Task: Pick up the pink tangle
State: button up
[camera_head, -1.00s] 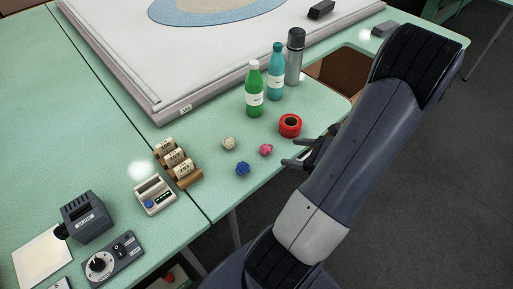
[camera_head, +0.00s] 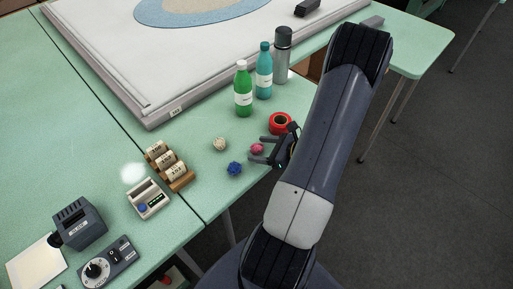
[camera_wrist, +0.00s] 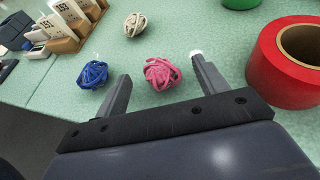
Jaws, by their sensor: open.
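The pink tangle (camera_head: 257,148) is a small ball of yarn on the green table. My gripper (camera_head: 260,150) is open and holds nothing. In the head view its fingers point left, on either side of the tangle. I cannot tell whether the fingertips touch the table.
A blue tangle (camera_wrist: 92,74) lies just left of the left finger, and a cream tangle (camera_wrist: 135,24) lies farther back. A red tape roll (camera_wrist: 290,62) stands close on the right. Green (camera_head: 243,90) and teal (camera_head: 264,72) bottles and a grey flask (camera_head: 282,56) stand behind.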

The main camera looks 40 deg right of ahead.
jog(key=shift+c, duration=0.6)
jog(key=c, duration=0.9)
jog(key=shift+r, duration=0.15)
